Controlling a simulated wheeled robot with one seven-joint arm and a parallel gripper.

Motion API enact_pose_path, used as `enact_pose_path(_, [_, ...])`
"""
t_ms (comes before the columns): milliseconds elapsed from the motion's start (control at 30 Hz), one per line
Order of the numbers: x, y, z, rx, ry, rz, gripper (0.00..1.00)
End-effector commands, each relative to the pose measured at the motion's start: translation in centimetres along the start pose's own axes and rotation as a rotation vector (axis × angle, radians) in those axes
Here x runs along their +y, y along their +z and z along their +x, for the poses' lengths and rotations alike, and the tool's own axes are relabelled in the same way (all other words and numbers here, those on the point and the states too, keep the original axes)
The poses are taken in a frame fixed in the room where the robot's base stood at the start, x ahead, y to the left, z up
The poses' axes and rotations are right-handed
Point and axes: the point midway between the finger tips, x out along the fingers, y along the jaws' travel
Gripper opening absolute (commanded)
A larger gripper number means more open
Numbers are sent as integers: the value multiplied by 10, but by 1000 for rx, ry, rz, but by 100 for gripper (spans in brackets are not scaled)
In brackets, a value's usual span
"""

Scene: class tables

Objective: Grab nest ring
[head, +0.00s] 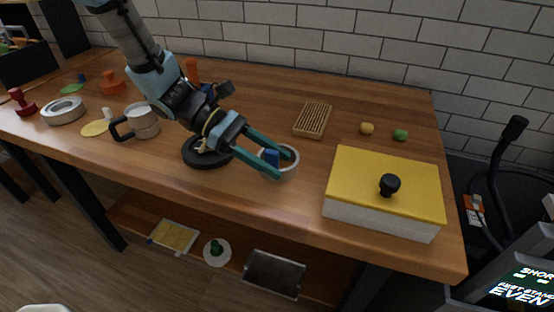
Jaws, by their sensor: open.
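My gripper (284,166) is open, with its two teal fingers reaching right and down over the table. A pale grey ring (294,161) lies at the fingertips, partly hidden by them. A small blue piece (270,158) shows between the fingers, beside or inside the ring; I cannot tell which. I cannot tell whether the fingers touch the ring. Two other ring shapes are in view: a thick black ring (190,157) under the gripper's wrist, with small things in its middle, and a wide grey ring (63,111) at the far left. Which one is the nest ring is not clear.
A white box with a yellow lid (360,165) and black knob stands at right. A grey mug (146,122) stands left of the black ring. A wooden slatted rack (313,119), a yellow ball (367,128) and a green ball (400,135) lie behind. The front edge is clear.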

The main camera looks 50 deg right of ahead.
Motion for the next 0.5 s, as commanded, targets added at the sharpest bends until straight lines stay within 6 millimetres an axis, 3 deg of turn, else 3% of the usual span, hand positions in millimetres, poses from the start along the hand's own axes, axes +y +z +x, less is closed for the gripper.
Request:
enact_pose_path(100, [0, 0, 0, 0, 0, 0, 54])
enact_pose_path(500, [0, 0, 0, 0, -1, 1, 9])
